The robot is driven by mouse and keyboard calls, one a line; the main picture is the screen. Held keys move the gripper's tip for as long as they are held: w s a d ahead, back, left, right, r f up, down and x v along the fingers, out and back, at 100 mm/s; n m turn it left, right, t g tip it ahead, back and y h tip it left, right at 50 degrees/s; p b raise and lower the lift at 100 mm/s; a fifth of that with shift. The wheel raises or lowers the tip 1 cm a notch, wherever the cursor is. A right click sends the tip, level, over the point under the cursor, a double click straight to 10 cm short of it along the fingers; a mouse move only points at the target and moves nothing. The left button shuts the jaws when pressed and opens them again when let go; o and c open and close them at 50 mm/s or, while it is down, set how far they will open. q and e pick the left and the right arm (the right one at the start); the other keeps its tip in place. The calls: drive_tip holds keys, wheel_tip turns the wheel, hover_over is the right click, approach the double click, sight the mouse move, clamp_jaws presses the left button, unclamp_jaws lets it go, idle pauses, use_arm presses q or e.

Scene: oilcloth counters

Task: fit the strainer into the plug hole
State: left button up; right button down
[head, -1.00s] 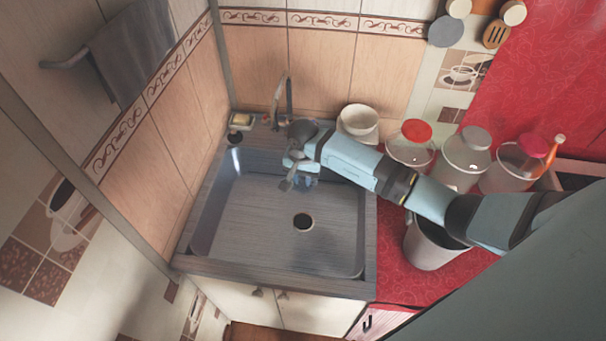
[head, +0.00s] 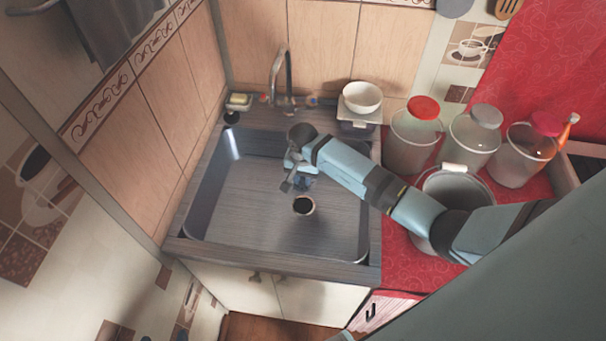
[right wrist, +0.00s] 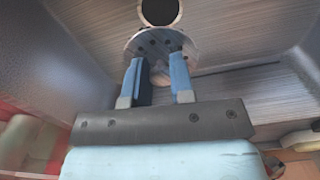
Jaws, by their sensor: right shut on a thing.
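The strainer (right wrist: 148,43) is a round, grey, perforated metal disc in the right wrist view. My right gripper (right wrist: 157,60) is shut on it with two blue fingers. The plug hole (right wrist: 160,9) is a dark round opening just beyond the strainer's far edge in that view. In the head view, the plug hole (head: 303,205) lies in the floor of the sink (head: 250,215). My right gripper (head: 301,183) is inside the basin, just behind the hole in that view. I cannot make out the strainer clearly there. My left gripper is not in view.
The tap (head: 285,72) rises behind the basin, with a soap dish (head: 239,101) to its left. A white bowl (head: 362,96) stands at the back right. Several jars and a pot (head: 432,190) crowd the red counter under my right arm. The basin's front and left are clear.

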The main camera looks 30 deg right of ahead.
wheel_tip(320, 180, down, 6)
drive_tip(key=b, duration=0.3)
drive_tip(key=shift+r+b, duration=0.2)
drive_tip(key=shift+b, duration=0.15)
wheel_tip(320, 180, down, 5)
drive_tip(key=b, duration=0.3)
drive_tip(key=shift+r+b, duration=0.1)
drive_tip(key=shift+b, duration=0.2)
drive_tip(key=shift+f, duration=0.25)
drive_tip(key=shift+f+b, duration=0.3)
drive_tip(key=shift+b, duration=0.15)
drive_tip(key=shift+f, duration=0.1)
drive_tip(key=shift+f+b, duration=0.75)
drive_tip(key=shift+b, duration=0.2)
idle(1.0)
drive_tip(key=c, duration=0.9)
unclamp_jaws()
